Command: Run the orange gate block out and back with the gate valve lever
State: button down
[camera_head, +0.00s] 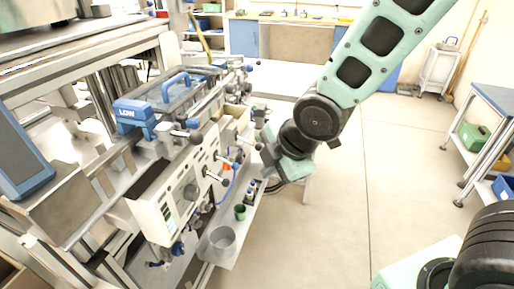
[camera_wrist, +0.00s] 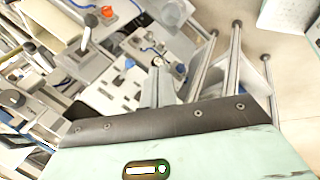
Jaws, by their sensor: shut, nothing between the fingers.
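My gripper (camera_head: 264,144) is at the end of the mint-green arm, just right of the machine's front panel. It is shut and empty, apart from the levers. Several levers with dark ball knobs stick out of the cream panel, including a lower one (camera_head: 225,182) and an upper one (camera_head: 195,136). A small orange-red piece (camera_head: 227,167) sits between levers; an orange-red piece (camera_wrist: 107,12) also shows in the wrist view beside a dark ball knob (camera_wrist: 90,19). I cannot tell which lever is the gate valve's, nor whether this piece is the gate block.
A grey pot (camera_head: 222,242) and a green cup (camera_head: 240,212) stand on the low shelf under the panel. A blue handle (camera_head: 176,84) tops the machine. The floor (camera_head: 345,215) right of the shelf is clear. A cart (camera_head: 495,110) stands at far right.

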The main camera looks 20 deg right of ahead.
aim_at(250, 143)
jog(key=w+n, duration=0.2)
jog(key=w+d+n+t+y, duration=0.1)
jog(key=n, duration=0.2)
jog(key=w+n+t, duration=0.1)
jog(key=w+n, duration=0.1)
jog(key=shift+w+d+p, duration=0.3)
jog(key=shift+d, duration=0.1)
jog(key=shift+f, duration=0.1)
jog(key=p+x, duration=0.1)
jog(key=x, duration=0.9)
jog(key=shift+w+d+r+p, duration=0.45)
jog(key=shift+d+r+p, duration=0.05)
jog(key=shift+d, duration=0.15)
jog(key=shift+w+d+r+p, duration=0.4)
jog(key=shift+d+r+p, duration=0.1)
jog(key=shift+d, duration=0.2)
jog(key=shift+r, duration=0.15)
